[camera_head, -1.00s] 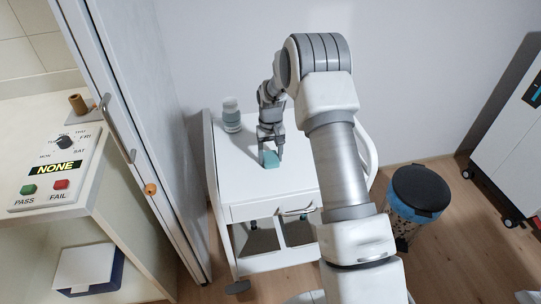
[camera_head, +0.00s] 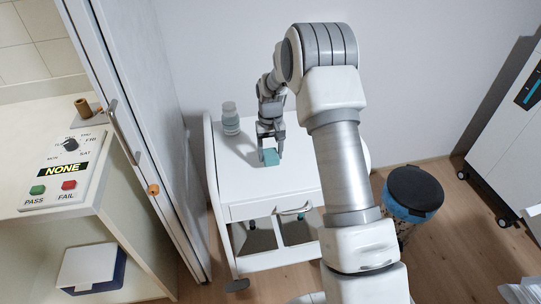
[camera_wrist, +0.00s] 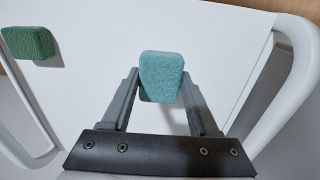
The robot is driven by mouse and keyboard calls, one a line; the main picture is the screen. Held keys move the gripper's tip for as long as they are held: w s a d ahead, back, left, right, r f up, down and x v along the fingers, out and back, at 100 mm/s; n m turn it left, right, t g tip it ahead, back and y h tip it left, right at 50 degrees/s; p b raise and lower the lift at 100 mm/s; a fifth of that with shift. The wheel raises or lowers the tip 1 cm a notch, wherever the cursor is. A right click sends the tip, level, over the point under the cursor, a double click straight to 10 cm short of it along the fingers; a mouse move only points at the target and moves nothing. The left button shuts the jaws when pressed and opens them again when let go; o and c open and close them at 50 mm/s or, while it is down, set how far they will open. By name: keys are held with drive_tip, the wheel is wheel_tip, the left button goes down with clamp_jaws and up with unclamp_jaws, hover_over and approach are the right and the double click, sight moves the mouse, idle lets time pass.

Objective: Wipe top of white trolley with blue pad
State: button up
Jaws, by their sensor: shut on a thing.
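The white trolley (camera_head: 245,185) stands against the wall, its flat top partly hidden by my arm. My gripper (camera_head: 270,148) is over the middle of that top, pointing down. It is shut on the blue pad (camera_head: 270,157), a small teal block. In the wrist view the blue pad (camera_wrist: 162,77) sits between the two fingertips (camera_wrist: 160,92), with the white top behind it. I cannot tell whether the pad touches the top.
A capped bottle (camera_head: 230,118) stands at the trolley's back left. A green pad (camera_wrist: 28,43) shows at the left of the wrist view. A black-lidded bin (camera_head: 415,190) stands right of the trolley. A shelf with a control panel (camera_head: 62,170) is at left.

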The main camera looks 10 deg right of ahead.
drive_tip(key=shift+r+p, duration=0.45)
drive_tip(key=shift+r, duration=0.7)
